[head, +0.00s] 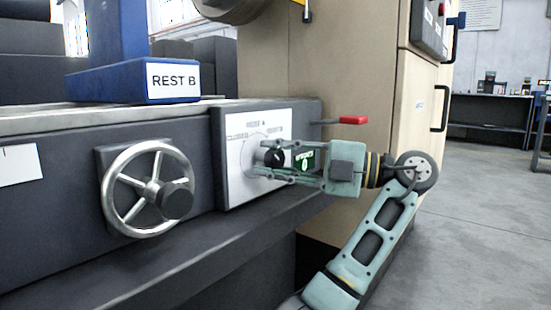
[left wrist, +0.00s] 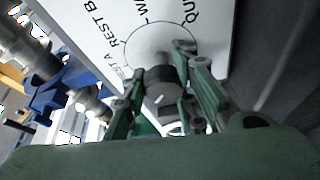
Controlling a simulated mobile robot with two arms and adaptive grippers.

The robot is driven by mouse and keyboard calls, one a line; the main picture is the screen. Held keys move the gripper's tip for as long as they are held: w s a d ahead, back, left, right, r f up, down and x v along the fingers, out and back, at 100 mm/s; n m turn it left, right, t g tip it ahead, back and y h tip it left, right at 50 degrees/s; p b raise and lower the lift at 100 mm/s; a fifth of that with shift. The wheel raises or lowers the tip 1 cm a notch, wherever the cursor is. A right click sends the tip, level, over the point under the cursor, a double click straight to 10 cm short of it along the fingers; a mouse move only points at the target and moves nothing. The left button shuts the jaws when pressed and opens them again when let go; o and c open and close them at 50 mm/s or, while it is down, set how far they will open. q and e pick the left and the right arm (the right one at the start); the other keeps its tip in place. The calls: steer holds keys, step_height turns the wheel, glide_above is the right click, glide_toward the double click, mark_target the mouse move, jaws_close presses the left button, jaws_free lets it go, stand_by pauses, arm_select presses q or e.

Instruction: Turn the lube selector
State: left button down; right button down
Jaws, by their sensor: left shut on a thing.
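The lube selector is a black knob (head: 273,157) on a round dial on a white plate (head: 236,185) on the machine's front. In the left wrist view the knob (left wrist: 162,84) sits at the dial's middle, and printed words around it include REST A and REST B; others are cut off. My left gripper (head: 263,158) is shut on the knob, with one finger on each side. It reaches the plate from the right in the head view. The fingers hide part of the dial, and I cannot tell which word the knob points to. My right gripper is not in view.
A spoked handwheel (head: 150,188) is left of the plate. A red-handled lever (head: 352,120) sticks out just above my gripper. A blue block marked REST B (head: 135,80) stands on the bed above. A beige cabinet (head: 350,60) stands behind; open floor (head: 485,195) lies at the right.

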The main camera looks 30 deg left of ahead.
arm_select(q)
steer(key=c, duration=1.6)
jaws_free()
steer(key=shift+r, duration=0.35)
steer(key=shift+o, duration=0.4)
steer(key=shift+d, duration=0.1)
steer(key=shift+f, duration=0.1)
steer(key=v, duration=0.7)
steer(key=shift+d, duration=0.25)
